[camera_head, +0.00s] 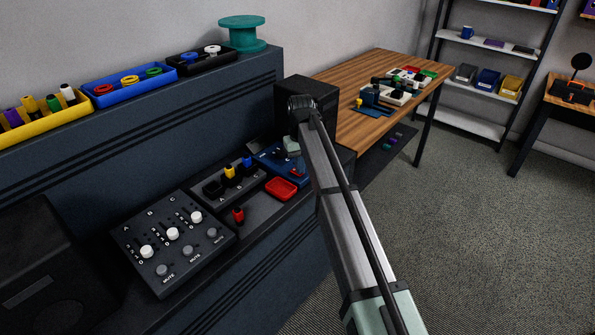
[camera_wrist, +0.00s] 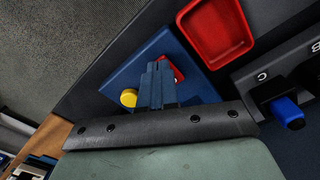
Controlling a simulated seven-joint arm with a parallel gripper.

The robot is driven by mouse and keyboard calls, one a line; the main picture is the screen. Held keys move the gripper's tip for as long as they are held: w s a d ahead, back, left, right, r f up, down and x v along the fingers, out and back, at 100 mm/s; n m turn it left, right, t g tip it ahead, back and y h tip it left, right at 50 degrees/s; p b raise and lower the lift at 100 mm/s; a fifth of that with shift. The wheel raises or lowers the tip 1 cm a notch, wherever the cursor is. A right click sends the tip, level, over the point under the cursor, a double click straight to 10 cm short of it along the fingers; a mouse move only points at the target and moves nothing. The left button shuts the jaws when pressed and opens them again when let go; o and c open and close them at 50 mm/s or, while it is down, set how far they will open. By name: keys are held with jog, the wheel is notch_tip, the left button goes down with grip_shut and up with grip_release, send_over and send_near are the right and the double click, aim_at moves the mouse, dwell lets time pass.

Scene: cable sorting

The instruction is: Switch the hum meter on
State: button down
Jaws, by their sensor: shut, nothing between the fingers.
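A blue box, which I take to be the hum meter (camera_head: 268,157), sits on the dark console just behind the red tray. In the wrist view, the blue box (camera_wrist: 196,92) fills the middle. It has a round yellow part (camera_wrist: 128,98) near one edge and a red part (camera_wrist: 177,72) partly hidden behind my fingers. My gripper (camera_wrist: 157,72) is shut and empty, with its fingertips over the box close to the red part. I cannot tell whether they touch it. In the head view my arm covers part of the box, and its switch state is not clear.
A red tray (camera_head: 281,188) lies just in front of the box. A panel with yellow and blue plugs (camera_head: 229,180) and a slider mixer (camera_head: 172,240) are to the left. A black speaker (camera_head: 320,92) stands behind. The wooden table (camera_head: 352,75) is at the back right.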

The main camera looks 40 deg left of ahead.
dwell(0.4)
jog(key=shift+r, duration=3.4)
jog(key=shift+f, duration=0.1)
